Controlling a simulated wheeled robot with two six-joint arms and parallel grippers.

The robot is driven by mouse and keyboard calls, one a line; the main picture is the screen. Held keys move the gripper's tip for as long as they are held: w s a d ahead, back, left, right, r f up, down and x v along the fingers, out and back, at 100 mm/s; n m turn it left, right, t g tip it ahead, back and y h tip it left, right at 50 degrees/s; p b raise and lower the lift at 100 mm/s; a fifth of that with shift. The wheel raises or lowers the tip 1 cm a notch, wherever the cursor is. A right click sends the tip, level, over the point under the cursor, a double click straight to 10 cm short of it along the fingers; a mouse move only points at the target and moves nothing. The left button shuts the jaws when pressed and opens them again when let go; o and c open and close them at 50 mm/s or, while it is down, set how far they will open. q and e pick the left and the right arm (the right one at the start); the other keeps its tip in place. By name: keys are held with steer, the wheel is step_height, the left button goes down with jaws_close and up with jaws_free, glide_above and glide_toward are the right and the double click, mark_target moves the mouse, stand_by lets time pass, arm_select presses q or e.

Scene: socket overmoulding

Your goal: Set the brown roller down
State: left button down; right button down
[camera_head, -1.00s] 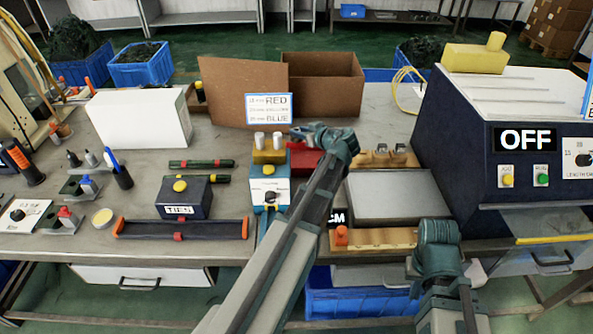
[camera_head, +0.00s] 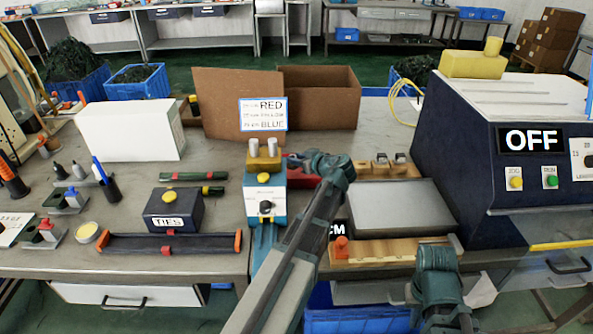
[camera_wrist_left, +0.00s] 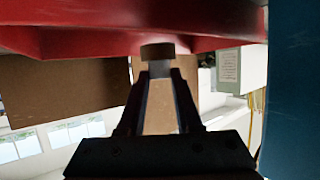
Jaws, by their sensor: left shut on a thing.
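My left gripper (camera_wrist_left: 158,72) is shut on a small brown-grey roller (camera_wrist_left: 157,51), held at the fingertips in the left wrist view. The roller is right beside the edge of a red part (camera_wrist_left: 80,38); I cannot tell whether they touch. In the head view my left wrist hides the roller and fingers, beside a red fixture (camera_head: 300,178) right of the blue and white machine (camera_head: 264,203). My right gripper (camera_head: 437,262) is low at the front table edge; its fingers are not clear.
A wooden rack (camera_head: 385,167) and a grey plate (camera_head: 398,205) lie right of the left wrist. A wooden strip (camera_head: 390,252) is in front. The dark machine marked OFF (camera_head: 480,150) stands right. An open cardboard box (camera_head: 325,105) is behind.

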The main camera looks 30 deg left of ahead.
mark_target(296, 167)
arm_select(q)
steer(key=shift+f+b, duration=1.45)
steer(key=shift+f, duration=0.3)
steer(key=shift+f, duration=0.1)
steer(key=c, duration=0.6)
jaws_free()
steer(key=shift+r, duration=0.3)
steer(key=p+v, duration=0.4)
steer(key=v, duration=0.6)
steer(key=shift+s+d+r, duration=0.1)
steer(key=shift+d+r, duration=0.05)
steer(key=shift+d, duration=0.05)
steer(key=shift+s+d+r+p, duration=0.1)
steer(key=shift+d+p, duration=0.1)
steer(key=shift+d, duration=0.1)
steer(key=shift+s+d+r+p, duration=0.1)
steer(key=shift+s+d+p, duration=0.05)
steer(key=shift+d, duration=0.2)
